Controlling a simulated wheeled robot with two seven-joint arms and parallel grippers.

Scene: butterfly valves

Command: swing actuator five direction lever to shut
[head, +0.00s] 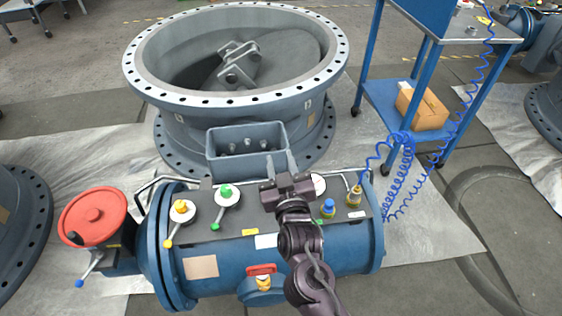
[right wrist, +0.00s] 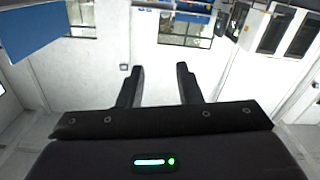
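The blue actuator cylinder (head: 225,268) lies across the front in the head view. On its dark top plate are a yellow-knobbed lever (head: 180,207) with a yellow tip and a green-knobbed lever (head: 225,193) with a green tip, both pointing down-left. I cannot tell which is the direction lever, and no number is readable. My right gripper (head: 280,163) is raised over the plate, right of the green lever. It also shows in the right wrist view (right wrist: 160,70), with fingers apart and nothing between them. My left gripper is out of view.
A red handwheel (head: 93,215) stands left of the cylinder. A white dial (head: 319,183), partly hidden by my gripper, a blue knob (head: 328,208) and a brass fitting (head: 355,196) are to the right. The large valve (head: 157,90) stands behind. A blue coiled hose (head: 402,165) hangs at right.

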